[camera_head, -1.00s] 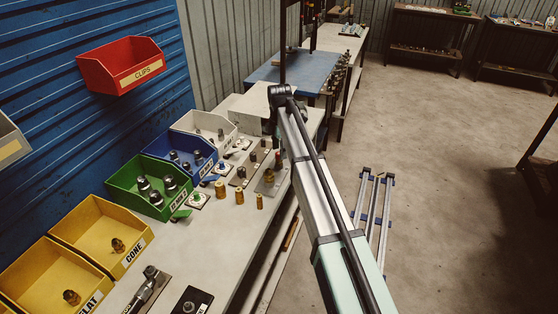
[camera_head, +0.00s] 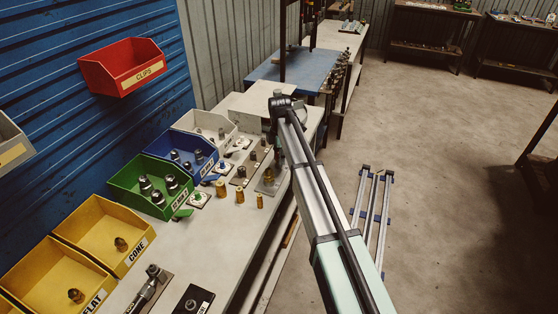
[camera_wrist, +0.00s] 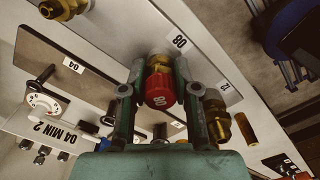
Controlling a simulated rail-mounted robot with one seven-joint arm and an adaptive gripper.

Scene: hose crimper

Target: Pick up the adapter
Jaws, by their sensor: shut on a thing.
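In the wrist view, the adapter (camera_wrist: 159,88) is a brass fitting with a red end marked with white characters. It sits between the two fingers of my gripper (camera_wrist: 160,72), which is shut on it. The red end faces the wrist camera and the brass part shows just beyond it. I cannot tell whether the adapter touches the plate. In the head view, my gripper and the held adapter are hidden behind my arm.
Brass fittings stand close by, one at the right finger (camera_wrist: 217,120) and one at upper left (camera_wrist: 64,8). On the bench (camera_head: 236,243) are loose brass cylinders (camera_head: 222,190), a green bin (camera_head: 125,188), a blue bin (camera_head: 178,139) and yellow bins (camera_head: 76,229).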

